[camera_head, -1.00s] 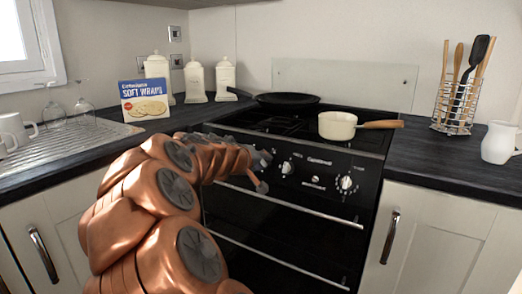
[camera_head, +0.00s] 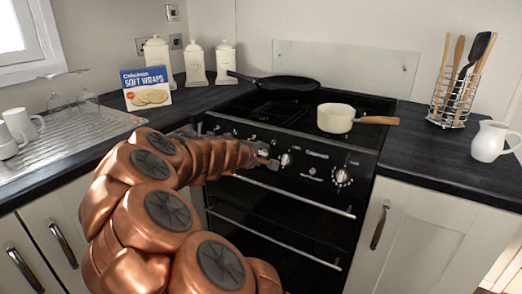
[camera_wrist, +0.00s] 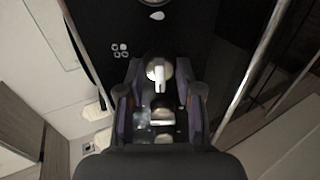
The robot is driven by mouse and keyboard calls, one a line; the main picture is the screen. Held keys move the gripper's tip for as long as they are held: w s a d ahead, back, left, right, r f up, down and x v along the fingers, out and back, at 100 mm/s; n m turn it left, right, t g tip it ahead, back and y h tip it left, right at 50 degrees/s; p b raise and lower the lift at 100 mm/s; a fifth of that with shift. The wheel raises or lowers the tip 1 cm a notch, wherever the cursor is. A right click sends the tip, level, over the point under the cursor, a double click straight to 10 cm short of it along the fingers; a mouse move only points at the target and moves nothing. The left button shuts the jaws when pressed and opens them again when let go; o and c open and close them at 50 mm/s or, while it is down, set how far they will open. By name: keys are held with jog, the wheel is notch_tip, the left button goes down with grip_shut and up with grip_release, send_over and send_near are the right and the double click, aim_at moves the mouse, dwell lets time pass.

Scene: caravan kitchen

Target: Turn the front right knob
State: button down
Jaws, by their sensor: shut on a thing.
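The black cooker (camera_head: 290,200) has a front panel with a row of silver and white knobs. My gripper (camera_head: 268,159) is at the left-middle part of this panel. In the wrist view, its two dark fingers (camera_wrist: 160,84) stand on either side of a round knob with a white grip bar (camera_wrist: 157,73), and they are shut on it. Another silver knob shape shows farther down between the fingers. In the head view, one knob (camera_head: 286,160) shows just right of my fingertips, and another (camera_head: 341,177) is farther right and free. My arm and gripper hide part of the panel's left side.
A cream saucepan (camera_head: 336,118) and a black frying pan (camera_head: 285,82) stand on the hob. Oven handle bars (camera_head: 295,195) run below the panel. A utensil rack (camera_head: 455,100) and white jug (camera_head: 490,141) are on the right worktop. A wraps box (camera_head: 146,90) stands left.

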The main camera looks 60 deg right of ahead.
dwell(0.4)
jog(key=c, duration=0.8)
grip_release()
jog(key=shift+v, duration=6)
jog(key=s+a+f+g+y, duration=0.1)
jog(key=s+a+f+y, duration=0.4)
jog(key=a, duration=0.7)
jog(key=s+a+f+g+y, duration=0.2)
jog(key=s+a+f+y, duration=0.4)
jog(key=a, duration=0.7)
jog(key=s+a+f+g+y, duration=0.15)
jog(key=s+a+f, duration=0.35)
jog(key=a, duration=0.7)
jog(key=shift+m+t+y, duration=0.25)
jog(key=shift+m+t, duration=0.15)
jog(key=shift+t, duration=0.35)
jog(key=s+r+p, duration=0.1)
jog(key=r+p, duration=1.4)
jog(key=r, duration=0.2)
jog(key=s+r+p, duration=0.1)
jog(key=r+p, duration=0.7)
jog(key=r, duration=0.1)
jog(key=shift+s+p, duration=0.3)
jog(key=shift+p, duration=0.05)
